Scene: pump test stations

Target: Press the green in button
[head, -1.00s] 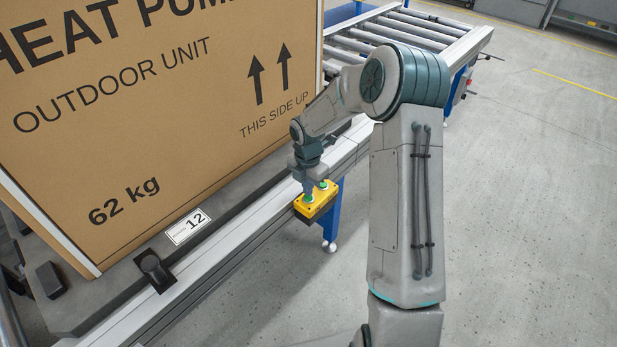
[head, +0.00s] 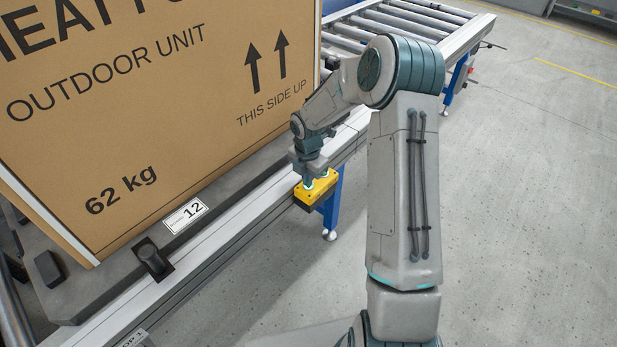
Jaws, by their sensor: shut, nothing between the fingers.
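A small yellow button box (head: 318,193) is fixed to the outer side of the conveyor rail. Two small buttons with pale green-white rims show on its top; their labels are too small to read. My gripper (head: 308,182) points down at the box, shut and empty, with its tips at the nearer left button (head: 308,186). Whether the tips touch or push in that button I cannot tell. The farther right button (head: 323,174) stands clear of the fingers.
A large cardboard heat pump box (head: 150,120) stands on a dark pallet (head: 75,295) on the conveyor, close behind my gripper. Bare rollers (head: 400,25) run on at the back. The floor at right is clear.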

